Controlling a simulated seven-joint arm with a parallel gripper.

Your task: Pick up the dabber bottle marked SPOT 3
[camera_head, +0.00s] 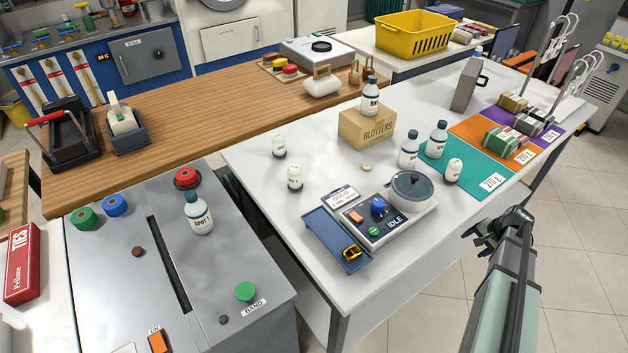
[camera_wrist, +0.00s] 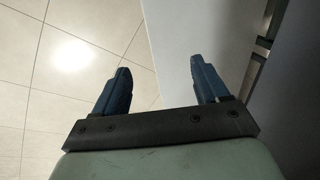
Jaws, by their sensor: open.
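White dabber bottles with dark teal caps stand in several places. One bottle (camera_head: 200,218) stands on the grey machine at the left; its label seems to read SPOT, with the number too small to tell. Another bottle (camera_head: 370,103) stands on the BLOTTERS box (camera_head: 364,130). Two more, a left one (camera_head: 408,155) and a right one (camera_head: 438,144), stand by the teal mat (camera_head: 480,184). I cannot tell which is SPOT 3. My gripper (camera_head: 488,236) is off the white table's right edge, away from all bottles. In the wrist view its fingers (camera_wrist: 160,72) are apart and empty.
Small white dark-based containers (camera_head: 279,145) stand on the white table (camera_head: 270,195). A heating unit with a grey pot (camera_head: 411,190) and a blue tray (camera_head: 330,238) occupy its front. Metal hook stands (camera_head: 556,50) rise at the right. The wrist view shows tiled floor (camera_wrist: 60,60) and a pale panel.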

